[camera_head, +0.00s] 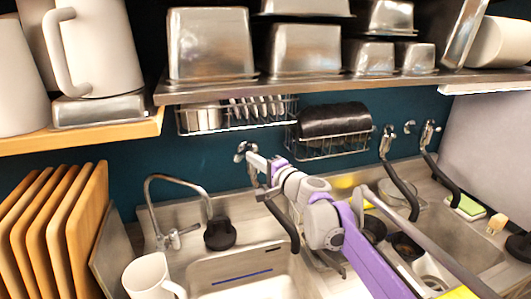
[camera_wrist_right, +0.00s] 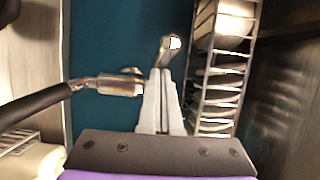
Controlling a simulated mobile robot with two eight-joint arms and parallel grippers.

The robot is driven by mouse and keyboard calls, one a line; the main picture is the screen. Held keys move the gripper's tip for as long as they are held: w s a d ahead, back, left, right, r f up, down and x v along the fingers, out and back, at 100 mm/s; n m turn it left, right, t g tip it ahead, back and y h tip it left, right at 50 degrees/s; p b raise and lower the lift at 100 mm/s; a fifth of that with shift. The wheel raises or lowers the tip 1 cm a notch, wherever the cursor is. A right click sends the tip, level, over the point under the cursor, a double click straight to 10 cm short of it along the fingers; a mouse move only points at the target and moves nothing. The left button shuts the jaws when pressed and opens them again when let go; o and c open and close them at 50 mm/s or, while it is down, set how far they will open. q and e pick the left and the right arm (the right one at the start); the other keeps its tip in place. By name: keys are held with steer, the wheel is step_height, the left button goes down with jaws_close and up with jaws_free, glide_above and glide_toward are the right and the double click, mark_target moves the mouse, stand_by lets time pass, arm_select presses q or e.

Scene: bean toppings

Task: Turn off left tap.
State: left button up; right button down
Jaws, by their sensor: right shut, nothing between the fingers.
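The left wall tap (camera_head: 243,149) is a metal tap with a black hose (camera_head: 284,226) hanging from it, on the dark teal wall above the sink. My right gripper (camera_head: 262,164) reaches up to it, its tip beside the tap and partly covering it. In the right wrist view the gripper's pale fingers (camera_wrist_right: 158,92) are shut together and empty. The tap's metal body (camera_wrist_right: 112,86) is left of the fingers, and a metal handle-like end (camera_wrist_right: 168,48) shows just beyond the tips. I cannot tell whether they touch. My left gripper is not in view.
A curved faucet (camera_head: 180,180) stands left of my arm, behind a white mug (camera_head: 150,277). Wire racks (camera_head: 238,118) hang under the metal shelf (camera_head: 300,88) close above the gripper. Two more wall taps with black hoses (camera_head: 398,185) are at the right.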

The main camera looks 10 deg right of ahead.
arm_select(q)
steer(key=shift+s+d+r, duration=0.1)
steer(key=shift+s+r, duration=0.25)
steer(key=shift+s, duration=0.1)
arm_select(e)
steer(key=shift+s+a+r, duration=0.35)
steer(key=shift+s+a, duration=0.3)
steer(key=shift+s, duration=0.05)
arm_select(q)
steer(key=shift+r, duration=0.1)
arm_select(e)
steer(key=shift+a, duration=0.15)
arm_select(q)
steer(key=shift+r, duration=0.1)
arm_select(e)
steer(key=shift+s, duration=0.1)
